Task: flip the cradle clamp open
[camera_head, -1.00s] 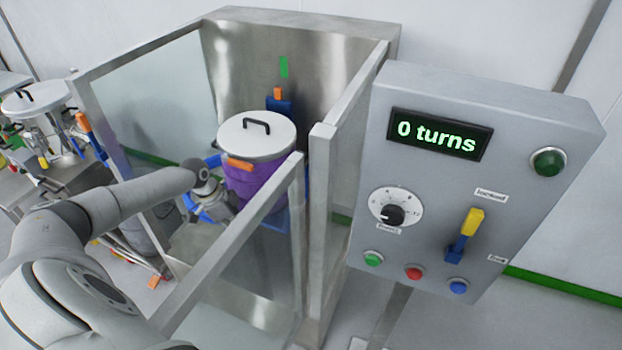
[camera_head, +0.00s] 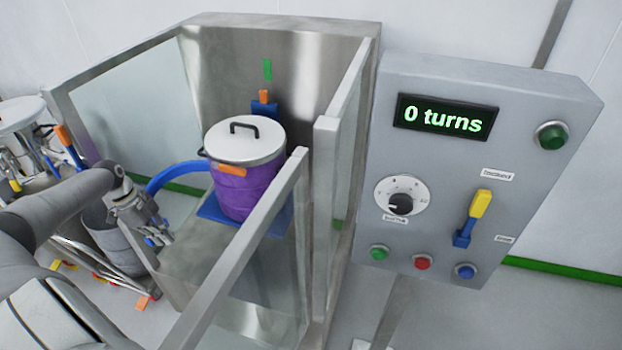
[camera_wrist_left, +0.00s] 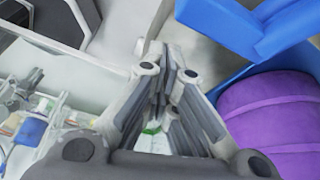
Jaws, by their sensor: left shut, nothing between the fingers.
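A purple drum (camera_head: 240,192) with a white lid (camera_head: 243,142) stands upright on a blue cradle base (camera_head: 215,208) inside the steel enclosure. The cradle clamp, a curved blue band (camera_head: 172,176), sticks out to the left from the drum's side and does not wrap its visible front. In the left wrist view, a blue bar (camera_wrist_left: 225,28) shows at upper right, above the purple drum (camera_wrist_left: 275,115). My left gripper (camera_head: 158,240) is shut and empty, left of the drum and below the band, apart from both. My right gripper is not in view.
Steel-framed glass panels (camera_head: 240,250) surround the drum at the front and sides. A grey control panel (camera_head: 470,130) on the right reads "0 turns" and has a yellow-and-blue lever (camera_head: 473,218). A grey bin (camera_head: 115,243) stands at the left.

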